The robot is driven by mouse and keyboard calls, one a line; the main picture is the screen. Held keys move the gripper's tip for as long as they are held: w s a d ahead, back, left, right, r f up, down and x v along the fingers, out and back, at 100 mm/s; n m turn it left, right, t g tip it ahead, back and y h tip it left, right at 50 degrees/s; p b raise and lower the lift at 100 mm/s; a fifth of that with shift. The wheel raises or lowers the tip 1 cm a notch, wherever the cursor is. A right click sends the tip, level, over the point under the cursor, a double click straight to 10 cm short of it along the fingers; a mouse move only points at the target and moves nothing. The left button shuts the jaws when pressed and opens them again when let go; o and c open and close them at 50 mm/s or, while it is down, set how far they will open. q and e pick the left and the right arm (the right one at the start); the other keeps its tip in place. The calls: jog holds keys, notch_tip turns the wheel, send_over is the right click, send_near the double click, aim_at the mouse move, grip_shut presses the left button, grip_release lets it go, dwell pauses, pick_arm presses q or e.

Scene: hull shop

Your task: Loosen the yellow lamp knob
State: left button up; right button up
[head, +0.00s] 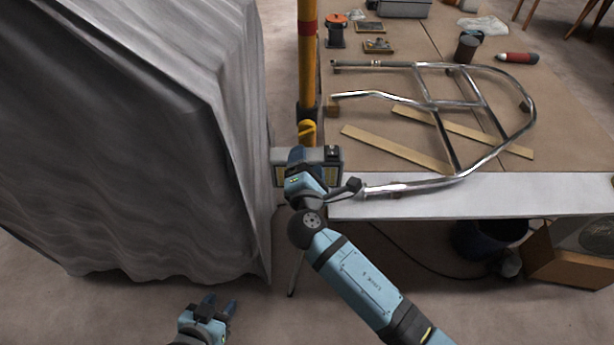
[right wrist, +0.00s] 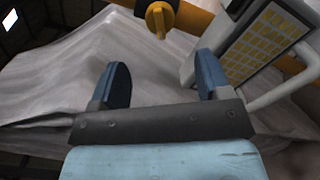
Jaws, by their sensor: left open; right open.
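The yellow lamp knob (head: 306,128) sits on a dark collar on the yellow lamp pole (head: 307,65). In the right wrist view the knob (right wrist: 158,19) is at the top, beyond the fingertips and roughly in line with the gap between them. My right gripper (head: 297,157) is open and empty, just below the knob in the head view; its two blue fingers (right wrist: 164,78) stand apart in the wrist view and do not touch the knob. My left gripper (head: 218,306) is open and empty, low over the floor at the bottom.
The lamp head (head: 333,157), with a yellow panel (right wrist: 264,42), is close beside my right gripper. A grey draped sheet (head: 150,130) stands left. The workbench (head: 450,192) right holds a bent metal rail frame (head: 505,75) and wooden strips (head: 395,148). Floor near my left gripper is clear.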

pick_arm(q)
jog(key=shift+f, duration=0.35)
pick_arm(e)
jog(key=s, duration=0.4)
